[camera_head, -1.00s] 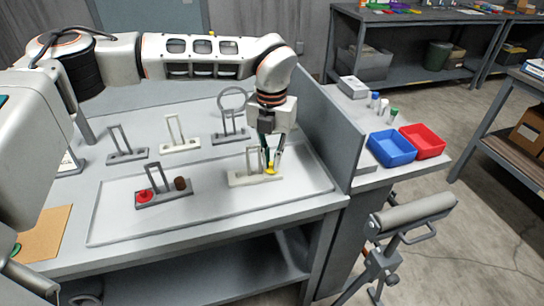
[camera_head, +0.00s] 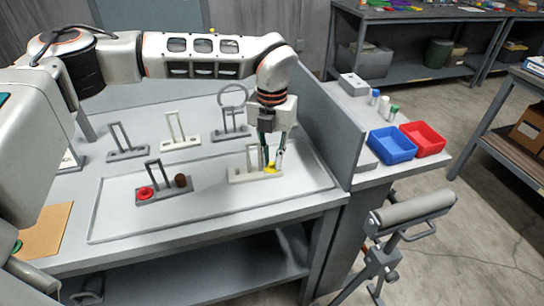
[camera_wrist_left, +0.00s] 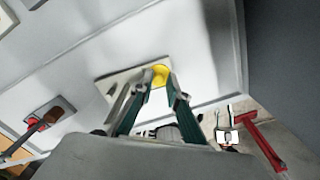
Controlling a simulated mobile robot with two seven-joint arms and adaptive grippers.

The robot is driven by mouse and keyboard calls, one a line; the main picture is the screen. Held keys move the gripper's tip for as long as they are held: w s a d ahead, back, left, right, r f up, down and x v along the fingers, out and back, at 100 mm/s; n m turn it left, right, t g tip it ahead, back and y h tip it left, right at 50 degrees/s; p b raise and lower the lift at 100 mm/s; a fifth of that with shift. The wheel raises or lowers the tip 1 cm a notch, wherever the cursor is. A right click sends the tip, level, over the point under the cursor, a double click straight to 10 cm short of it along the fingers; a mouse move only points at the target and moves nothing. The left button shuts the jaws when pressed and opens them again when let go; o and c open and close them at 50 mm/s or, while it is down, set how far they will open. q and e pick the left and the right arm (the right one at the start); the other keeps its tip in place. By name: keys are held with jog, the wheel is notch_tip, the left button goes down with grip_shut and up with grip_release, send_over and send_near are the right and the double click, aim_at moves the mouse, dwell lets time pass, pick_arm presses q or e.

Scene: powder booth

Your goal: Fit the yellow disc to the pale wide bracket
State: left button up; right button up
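The pale wide bracket (camera_head: 240,178) stands on the raised panel of the table, with a slim upright frame on its base. It also shows in the left wrist view (camera_wrist_left: 110,82). The yellow disc (camera_head: 270,169) is at the right end of its base; in the left wrist view the disc (camera_wrist_left: 160,75) lies flat there. Whether it is fully seated is hard to tell. My left gripper (camera_head: 272,160) points down over the disc; its fingers (camera_wrist_left: 160,90) are apart, with the disc just beyond the tips. My right gripper is not in view.
A grey bracket (camera_head: 150,197) with a red disc (camera_head: 145,193) and a brown cylinder (camera_head: 180,181) stands to the left. Several brackets stand behind. A grey partition (camera_head: 330,125) rises close to the right; beyond it are blue (camera_head: 392,146) and red (camera_head: 424,139) bins.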

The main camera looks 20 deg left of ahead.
pick_arm(q)
jog(key=shift+o, duration=0.6)
jog(key=shift+r, duration=0.25)
notch_tip(320, 180, up, 12)
jog(key=shift+f, duration=0.2)
dwell(0.3)
